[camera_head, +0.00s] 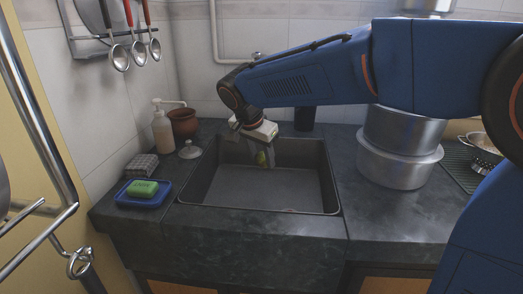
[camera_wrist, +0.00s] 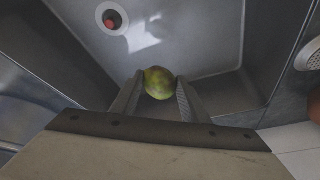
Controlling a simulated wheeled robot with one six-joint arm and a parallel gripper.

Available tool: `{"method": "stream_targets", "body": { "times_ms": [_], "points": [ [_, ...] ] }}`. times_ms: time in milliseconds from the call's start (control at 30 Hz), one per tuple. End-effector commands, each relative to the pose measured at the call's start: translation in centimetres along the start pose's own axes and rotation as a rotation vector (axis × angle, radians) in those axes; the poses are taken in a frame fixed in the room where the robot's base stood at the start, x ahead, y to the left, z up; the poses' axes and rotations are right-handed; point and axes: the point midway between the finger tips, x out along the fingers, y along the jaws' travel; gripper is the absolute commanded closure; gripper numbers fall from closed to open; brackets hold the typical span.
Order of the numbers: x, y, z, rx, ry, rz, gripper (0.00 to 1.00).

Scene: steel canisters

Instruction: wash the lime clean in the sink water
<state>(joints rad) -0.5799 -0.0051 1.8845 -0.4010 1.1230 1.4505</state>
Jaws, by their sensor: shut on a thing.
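The lime (camera_head: 261,158) is green with yellowish-brown patches. My gripper (camera_head: 256,157) is shut on it and holds it inside the sink, near its back wall. In the wrist view the lime (camera_wrist: 159,83) sits between the two fingers, and its top side shows. The sink (camera_head: 255,190) is a dark square basin set in the counter. In the wrist view its grey floor (camera_wrist: 200,40) shows beyond the lime, with bright reflections on it. I cannot tell how deep any water is or whether the lime touches it.
Steel canisters (camera_head: 395,165) stand right.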

Motion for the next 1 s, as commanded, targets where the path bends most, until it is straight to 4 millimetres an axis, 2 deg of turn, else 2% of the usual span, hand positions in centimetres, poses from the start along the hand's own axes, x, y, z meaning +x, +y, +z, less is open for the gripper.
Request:
{"method": "stream_targets", "body": {
  "times_ms": [1000],
  "points": [
    [7.5,0.5,3.1,-0.002,0.000,0.001,0.81]
  ]
}}
